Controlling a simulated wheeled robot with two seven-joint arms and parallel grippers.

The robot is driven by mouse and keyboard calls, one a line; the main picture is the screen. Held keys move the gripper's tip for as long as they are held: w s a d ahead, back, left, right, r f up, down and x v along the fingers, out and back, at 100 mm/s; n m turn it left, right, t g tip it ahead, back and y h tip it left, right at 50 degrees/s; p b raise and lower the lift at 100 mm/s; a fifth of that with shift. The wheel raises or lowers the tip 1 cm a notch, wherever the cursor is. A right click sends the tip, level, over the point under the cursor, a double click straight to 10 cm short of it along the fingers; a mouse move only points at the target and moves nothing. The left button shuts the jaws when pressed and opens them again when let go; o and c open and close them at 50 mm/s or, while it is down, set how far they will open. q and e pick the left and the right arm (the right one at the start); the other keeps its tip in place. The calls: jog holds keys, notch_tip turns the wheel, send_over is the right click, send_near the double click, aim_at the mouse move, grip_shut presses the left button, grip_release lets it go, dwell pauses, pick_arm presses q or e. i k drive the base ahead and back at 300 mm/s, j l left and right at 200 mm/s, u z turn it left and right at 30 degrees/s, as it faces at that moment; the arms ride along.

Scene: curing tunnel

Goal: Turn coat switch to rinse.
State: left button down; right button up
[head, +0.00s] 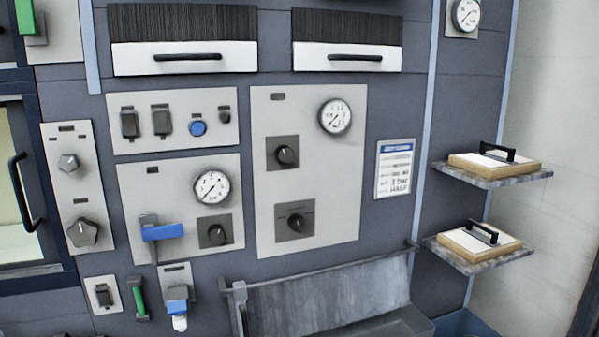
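No label naming the coat switch is readable, so I cannot tell which control it is. The tall middle panel (344,175) has a gauge (334,116), an upper black rotary knob (287,155) and a lower black rotary knob (295,222) on dark square plates. The panel to its left has another gauge (211,187), a small black rotary knob (216,234) and a blue lever handle (163,231). The far-left panel has two grey knobs, a smaller upper one (68,162) and a larger lower one (82,232). Neither gripper is in view.
Black switches (129,123) and a blue button (198,128) sit on the upper-left panel. A grey trough (320,298) juts out below the middle panel. Two shelves at right hold wooden blocks with black handles (482,236). A notice (395,168) hangs beside the middle panel.

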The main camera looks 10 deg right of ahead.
aim_at(297, 222)
jog(key=l, duration=0.6)
jog(key=i+l+z, duration=0.1)
jog(key=l, duration=0.55)
jog(key=i+l, duration=0.1)
jog(key=l, duration=1.1)
jog(key=i+z, duration=0.05)
